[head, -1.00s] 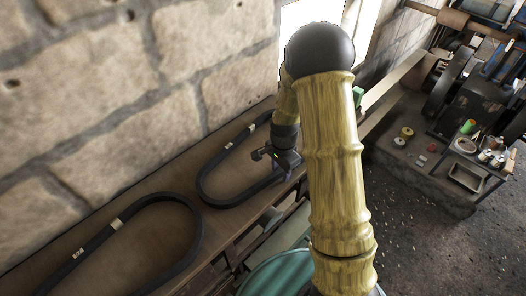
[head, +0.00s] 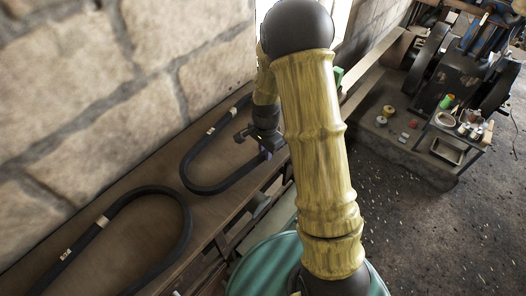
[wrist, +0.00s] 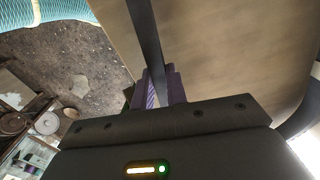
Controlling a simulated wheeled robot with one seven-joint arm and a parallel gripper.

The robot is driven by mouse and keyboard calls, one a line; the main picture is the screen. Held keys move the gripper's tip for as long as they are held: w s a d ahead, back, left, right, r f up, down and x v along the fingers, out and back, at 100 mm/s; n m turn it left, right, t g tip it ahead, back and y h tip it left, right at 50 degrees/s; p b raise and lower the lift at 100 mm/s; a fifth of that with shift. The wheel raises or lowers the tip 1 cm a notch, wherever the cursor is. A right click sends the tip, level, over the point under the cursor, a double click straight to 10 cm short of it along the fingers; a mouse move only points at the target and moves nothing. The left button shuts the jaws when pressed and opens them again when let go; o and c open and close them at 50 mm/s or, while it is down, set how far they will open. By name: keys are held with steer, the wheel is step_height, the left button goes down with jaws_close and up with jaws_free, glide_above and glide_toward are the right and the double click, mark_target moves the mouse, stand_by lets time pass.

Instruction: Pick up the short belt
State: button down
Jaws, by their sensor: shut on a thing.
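The short belt (head: 203,188) is the farther of two black belt loops on the brown bench top along the stone wall. It has a small pale tag, and its far part is hidden behind my arm. My gripper (head: 265,152) is at the right-hand side of this loop, in front of the wall. In the wrist view my gripper (wrist: 159,85) has its purple fingers closed on both sides of a dark strip of the belt (wrist: 147,35). I cannot tell whether the belt is lifted clear of the bench.
Another black belt (head: 188,225) with pale tags lies nearer on the bench and runs out of frame. A teal rounded thing (head: 262,268) stands below the bench edge. Machinery (head: 450,75) and a small tray table (head: 455,135) stand at the right, with open floor in front.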

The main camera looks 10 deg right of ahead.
step_height(320, 180, up, 9)
steer(key=shift+f+b, duration=0.15)
steer(key=shift+b, duration=1.05)
steer(key=shift+a, duration=0.1)
